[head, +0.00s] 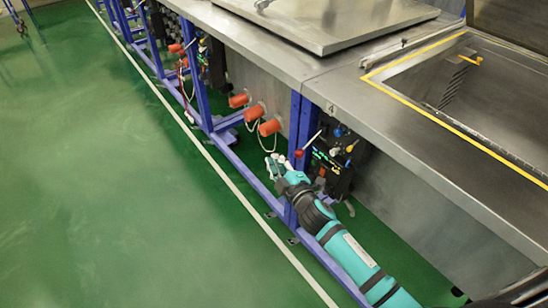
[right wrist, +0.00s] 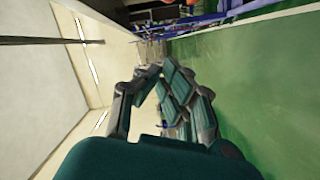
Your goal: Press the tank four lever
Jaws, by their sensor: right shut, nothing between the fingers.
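The tank four control block (head: 335,165) is a dark unit with coloured fittings, mounted under the steel edge below the number 4. A thin pale lever with a red knob (head: 299,154) sticks out from it to the left. My right gripper (head: 272,163) is shut and empty, just left of and slightly below the red knob. A small gap seems to show between them, but the depth is hard to judge. In the right wrist view the gripper's fingers (right wrist: 155,74) are drawn together with nothing held. The lever cannot be made out there. My left gripper is not in view.
A blue frame post (head: 300,125) stands beside the block, and a blue rail runs along the floor. Orange caps (head: 269,127) stick out further left. The tank four opening has a yellow border (head: 460,126). A closed steel lid (head: 325,22) lies behind. The green floor (head: 110,190) is clear.

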